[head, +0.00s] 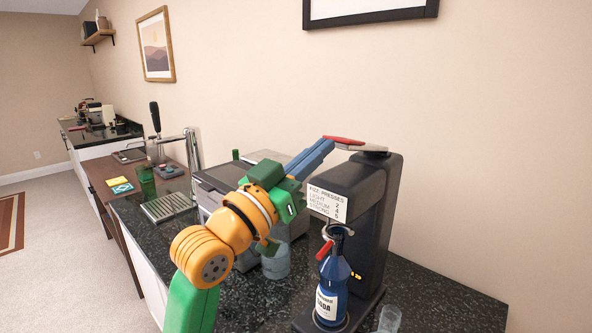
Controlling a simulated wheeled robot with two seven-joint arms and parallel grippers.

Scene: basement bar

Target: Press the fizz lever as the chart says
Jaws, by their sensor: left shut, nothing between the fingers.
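The black fizz machine (365,215) stands on the dark speckled counter. Its lever (362,146), grey with a red tip, sticks out to the left from the top. A white chart (327,202) on its front is headed fizz presses and lists light, medium and strong; its numbers are small and hard to read. A blue bottle (328,297) labelled soda stands upright in the machine, with a red part near its neck. My left gripper (326,146) has its blue fingers shut and empty, with the tips at the lever's red end; I cannot tell whether they touch.
A clear glass (389,319) stands right of the bottle, and another glass (276,262) is behind my left arm. A grey boxy appliance (222,182) and a drip tray (168,207) are further left. The counter's right part is clear.

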